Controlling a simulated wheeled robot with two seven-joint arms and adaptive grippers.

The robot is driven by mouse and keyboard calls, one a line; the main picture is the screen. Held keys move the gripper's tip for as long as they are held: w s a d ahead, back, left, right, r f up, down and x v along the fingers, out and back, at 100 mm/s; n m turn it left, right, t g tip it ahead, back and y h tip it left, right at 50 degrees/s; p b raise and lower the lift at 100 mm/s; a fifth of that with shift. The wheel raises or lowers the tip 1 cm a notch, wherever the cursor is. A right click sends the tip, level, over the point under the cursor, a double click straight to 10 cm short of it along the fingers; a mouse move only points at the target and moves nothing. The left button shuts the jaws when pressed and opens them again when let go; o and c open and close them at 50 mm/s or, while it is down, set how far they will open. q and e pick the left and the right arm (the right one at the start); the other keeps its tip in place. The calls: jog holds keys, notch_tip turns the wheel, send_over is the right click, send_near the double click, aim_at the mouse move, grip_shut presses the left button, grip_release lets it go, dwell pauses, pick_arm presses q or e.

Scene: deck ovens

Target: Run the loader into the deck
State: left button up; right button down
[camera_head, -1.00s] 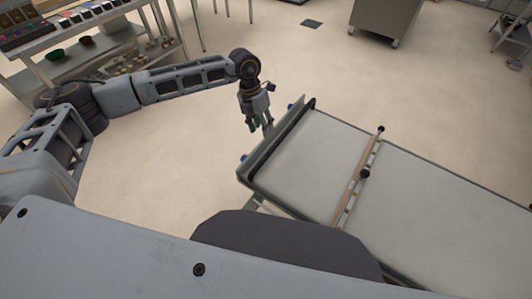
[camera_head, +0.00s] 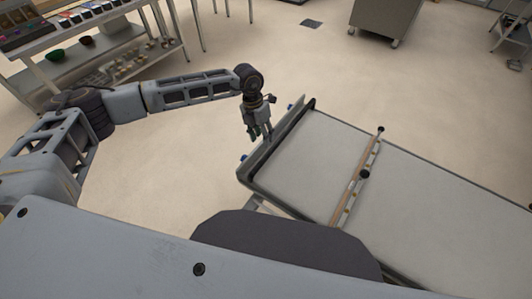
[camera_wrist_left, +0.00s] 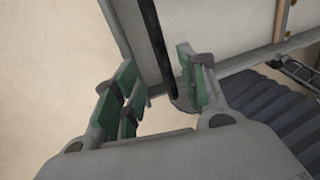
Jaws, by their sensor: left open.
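The loader (camera_head: 440,200) is a long, pale belt-topped platform in a grey frame, running from the middle to the right edge in the head view. A wooden bar (camera_head: 356,184) with dark knobs lies across it. My left gripper (camera_head: 260,136) is open and empty, fingers pointing down at the loader's left end rail (camera_head: 272,142). In the left wrist view the green-padded fingers (camera_wrist_left: 157,88) are spread, with the loader's dark edge (camera_wrist_left: 156,45) between and beyond them. I cannot tell whether they touch the rail. My right gripper is out of view.
A metal shelf table (camera_head: 100,45) with bowls and small containers stands at the upper left. A grey wheeled cabinet (camera_head: 386,20) stands at the back. Pale floor (camera_head: 330,70) is open between them and the loader. A rack (camera_head: 515,38) stands at the upper right.

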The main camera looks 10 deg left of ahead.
aim_at(266, 154)
pick_arm(q)
jog(key=f, duration=0.2)
jog(key=d+f, duration=0.1)
jog(key=f, duration=0.4)
jog(key=shift+s+d+f, duration=0.25)
jog(key=shift+s+f, duration=0.1)
jog(key=shift+d+f, duration=0.1)
jog(key=shift+f, duration=0.85)
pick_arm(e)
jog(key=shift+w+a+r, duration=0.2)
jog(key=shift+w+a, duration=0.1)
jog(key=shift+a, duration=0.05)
pick_arm(q)
jog(key=c, duration=0.9)
grip_shut()
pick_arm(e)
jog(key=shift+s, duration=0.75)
